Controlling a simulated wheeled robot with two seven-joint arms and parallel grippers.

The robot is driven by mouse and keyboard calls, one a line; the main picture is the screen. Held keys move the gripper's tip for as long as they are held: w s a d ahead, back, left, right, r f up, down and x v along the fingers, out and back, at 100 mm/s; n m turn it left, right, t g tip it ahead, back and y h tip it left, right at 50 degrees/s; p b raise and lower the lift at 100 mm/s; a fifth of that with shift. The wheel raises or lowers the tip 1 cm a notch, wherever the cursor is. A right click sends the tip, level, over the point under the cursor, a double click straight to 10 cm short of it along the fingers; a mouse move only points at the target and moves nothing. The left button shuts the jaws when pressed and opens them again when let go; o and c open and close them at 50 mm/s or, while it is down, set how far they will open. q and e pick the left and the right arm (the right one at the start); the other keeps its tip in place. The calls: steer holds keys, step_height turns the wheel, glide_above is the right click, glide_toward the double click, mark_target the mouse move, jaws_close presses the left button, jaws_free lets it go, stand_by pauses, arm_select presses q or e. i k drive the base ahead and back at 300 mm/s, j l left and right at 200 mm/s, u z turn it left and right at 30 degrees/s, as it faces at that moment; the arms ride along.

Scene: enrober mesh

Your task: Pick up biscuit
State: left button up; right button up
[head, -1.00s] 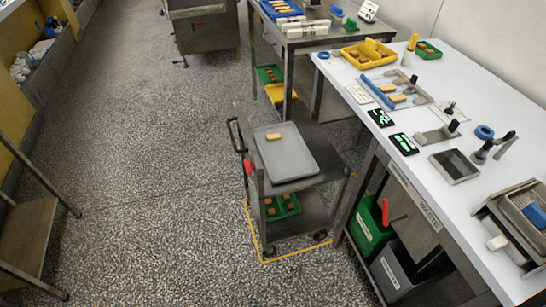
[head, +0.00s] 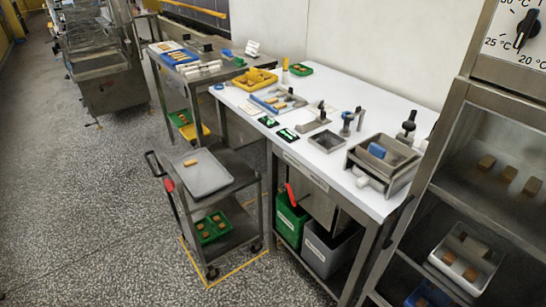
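A single tan biscuit (head: 190,163) lies near the far left corner of a grey tray (head: 212,179) on top of the trolley (head: 238,172). More biscuit-like pieces lie on a blue-edged board (head: 262,103) on the white table and in a yellow tray (head: 262,84) behind it. Brown pieces sit in a green tray (head: 213,229) on the trolley's lower shelf. Neither of my grippers shows in the head view.
The white table (head: 345,98) holds small tools and a steel box (head: 384,160). A green bin (head: 291,222) and a grey bin (head: 328,251) stand below. A steel cabinet with shelved brown pieces (head: 507,174) stands at right. Floor left of the trolley is clear.

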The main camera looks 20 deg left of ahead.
mark_target(193, 162)
steer(key=j+z, duration=0.1)
steer(key=z, duration=0.35)
steer(key=j+z, duration=0.15)
steer(key=z, duration=0.3)
steer(key=j+z, duration=0.15)
steer(key=z, duration=0.25)
steer(key=j+z, duration=0.1)
steer(key=z, duration=0.35)
steer(key=j+z, duration=0.15)
steer(key=z, duration=0.3)
steer(key=k+j, duration=0.2)
steer(key=j, duration=0.2)
steer(key=k+j, duration=0.2)
steer(key=j, duration=0.2)
steer(key=k+j, duration=0.2)
steer(key=j, duration=0.2)
steer(key=k+j, duration=0.2)
steer(key=j, duration=0.2)
steer(key=k+j, duration=0.2)
steer(key=j, duration=0.2)
steer(key=k+j, duration=0.25)
steer(key=j, duration=0.15)
steer(key=k+j, duration=0.2)
steer(key=j, duration=0.2)
steer(key=z, duration=0.05)
